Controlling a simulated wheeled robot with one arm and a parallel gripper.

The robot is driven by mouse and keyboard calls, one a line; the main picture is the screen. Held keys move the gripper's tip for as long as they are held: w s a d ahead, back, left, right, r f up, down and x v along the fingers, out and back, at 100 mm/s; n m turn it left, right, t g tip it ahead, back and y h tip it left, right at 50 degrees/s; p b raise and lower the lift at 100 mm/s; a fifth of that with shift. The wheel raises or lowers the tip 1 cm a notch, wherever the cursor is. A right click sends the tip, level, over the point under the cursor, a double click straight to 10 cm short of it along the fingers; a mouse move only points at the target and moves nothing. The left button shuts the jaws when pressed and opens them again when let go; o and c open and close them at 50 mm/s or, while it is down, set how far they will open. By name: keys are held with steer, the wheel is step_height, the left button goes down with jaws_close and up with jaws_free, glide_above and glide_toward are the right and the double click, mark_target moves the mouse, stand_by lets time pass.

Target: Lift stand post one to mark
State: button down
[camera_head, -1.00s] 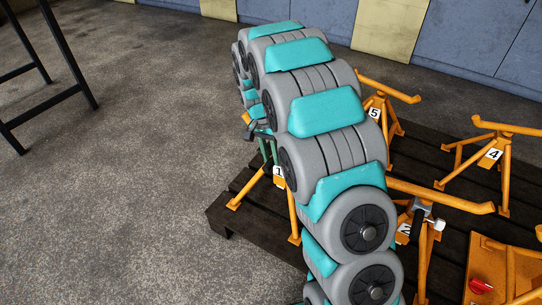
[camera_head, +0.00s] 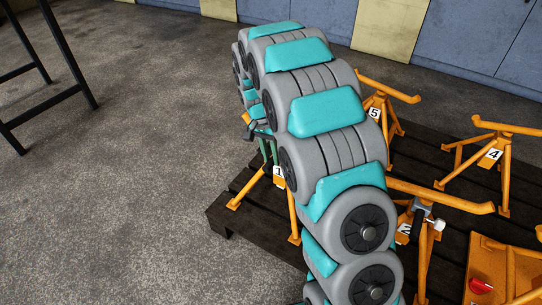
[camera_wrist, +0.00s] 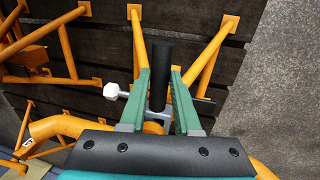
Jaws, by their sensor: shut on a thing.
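Stand one is an orange jack stand on the dark pallet; its leg (camera_head: 240,192) and white label (camera_head: 278,172) show in the head view. My arm hides most of its post. In the wrist view, its splayed legs (camera_wrist: 209,52) show beyond my fingers. My gripper (camera_wrist: 161,74) has its two green fingers on either side of a black upright grip (camera_wrist: 161,88), shut on it. A grey bracket with a white knob (camera_wrist: 112,91) sits at this grip. In the head view, my gripper (camera_head: 268,150) is partly hidden behind my arm. Any height mark is not visible.
Other orange stands are close: stand five (camera_head: 391,105), stand four (camera_head: 492,153) and stand two (camera_head: 425,250), which has its own knob. An orange unit with a red knob (camera_head: 481,286) is at lower right.

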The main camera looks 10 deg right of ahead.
steer(key=shift+r, duration=0.1)
stand_by(0.3)
step_height(320, 180, up, 7)
steer(key=shift+r+p, duration=0.1)
steer(key=shift+p, duration=0.5)
steer(key=c, duration=0.6)
jaws_free()
steer(key=shift+c, duration=0.2)
step_height(320, 180, up, 7)
steer(key=w+a, duration=0.1)
steer(key=shift+r, duration=0.15)
